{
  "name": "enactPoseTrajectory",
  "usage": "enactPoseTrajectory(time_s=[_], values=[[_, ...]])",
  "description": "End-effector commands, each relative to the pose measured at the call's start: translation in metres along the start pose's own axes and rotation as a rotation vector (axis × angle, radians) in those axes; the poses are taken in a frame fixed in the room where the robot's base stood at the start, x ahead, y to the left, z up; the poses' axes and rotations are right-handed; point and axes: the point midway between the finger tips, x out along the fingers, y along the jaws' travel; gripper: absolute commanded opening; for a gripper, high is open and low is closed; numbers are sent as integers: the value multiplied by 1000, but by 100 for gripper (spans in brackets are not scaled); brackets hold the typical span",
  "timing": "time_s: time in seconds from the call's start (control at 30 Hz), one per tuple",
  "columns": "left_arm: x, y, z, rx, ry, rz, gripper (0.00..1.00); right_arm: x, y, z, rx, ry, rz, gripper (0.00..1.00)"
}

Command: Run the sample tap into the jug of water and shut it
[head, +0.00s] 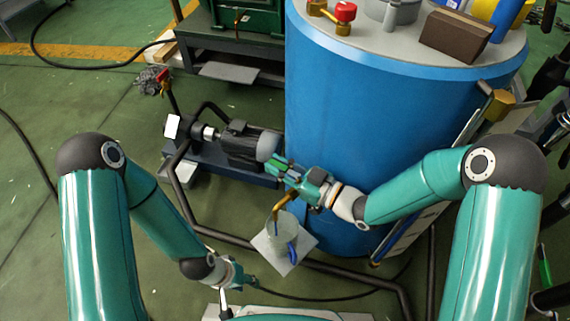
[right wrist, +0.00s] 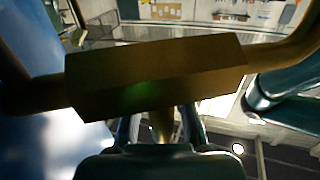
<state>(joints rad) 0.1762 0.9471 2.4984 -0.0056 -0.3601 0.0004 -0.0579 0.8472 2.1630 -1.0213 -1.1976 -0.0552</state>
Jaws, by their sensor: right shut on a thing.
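The brass sample tap (head: 285,200) comes off the blue tank's (head: 350,120) lower side, its bent spout pointing down over the jug. The clear jug (head: 270,238) has a blue handle and stands upright on a pale square plate (head: 285,266). A thin dark line shows below the spout; I cannot tell whether it is liquid, nor the water level. My right gripper (head: 282,168) is shut at the tap. In the right wrist view, the tap's brass body (right wrist: 155,75) fills the middle, with a brass stem between my fingers (right wrist: 160,128). My left gripper (head: 238,290) is low, left of the jug; its fingers are unclear.
A motor pump (head: 245,145) sits left of the tank. A dark pipe frame (head: 225,237) runs along the floor around the tank base. A black cable lies in front. Valves and a brown block (head: 455,35) are on the tank top. Open green floor lies at left.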

Motion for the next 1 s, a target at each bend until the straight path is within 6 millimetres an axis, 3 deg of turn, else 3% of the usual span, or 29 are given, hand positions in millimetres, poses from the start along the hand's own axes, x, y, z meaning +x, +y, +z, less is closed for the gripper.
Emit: enactPoseTrajectory(time_s=[0.43,0.47,0.6,1.0], values=[[1,0,0,0,0,0,40,0,0,-1,-4,-1,-42,0],[1,0,0,-1,0,0,40,0,0,-1,-4,-1,-42,23],[1,0,0,-1,0,0,40,0,-1,-1,-3,-2,-42,44],[0,0,0,-1,0,0,40,-6,-1,0,-2,-3,-43,44]])
